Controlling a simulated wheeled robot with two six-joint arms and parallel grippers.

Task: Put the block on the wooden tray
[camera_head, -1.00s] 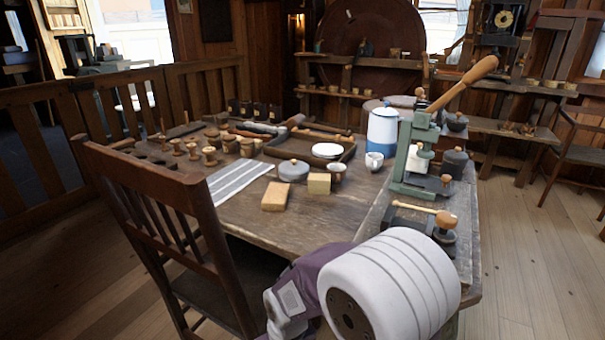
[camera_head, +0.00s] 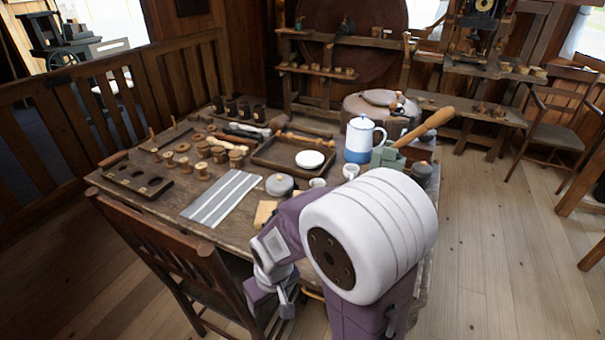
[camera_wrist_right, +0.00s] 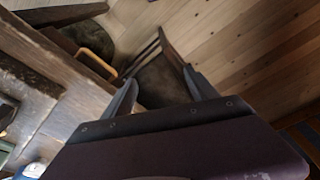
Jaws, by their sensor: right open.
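A tan wooden block (camera_head: 264,213) lies near the table's front edge in the head view, partly hidden by my right arm. The wooden tray (camera_head: 268,157) is farther back on the table, with a round white plate (camera_head: 309,159) on it. My right gripper (camera_head: 273,304) hangs in front of the table edge, near the chair and apart from the block. In the right wrist view the right gripper (camera_wrist_right: 162,76) is open and empty, with floor and chair beyond its fingers. My left gripper is not in view.
A dark chair (camera_head: 165,245) stands at the table's front left. A grey lidded pot (camera_head: 279,185), a striped cloth (camera_head: 222,197), and a blue-and-white pitcher (camera_head: 359,140) are near the tray. Several spools stand at the left. A press with a wooden handle (camera_head: 427,127) is at the right.

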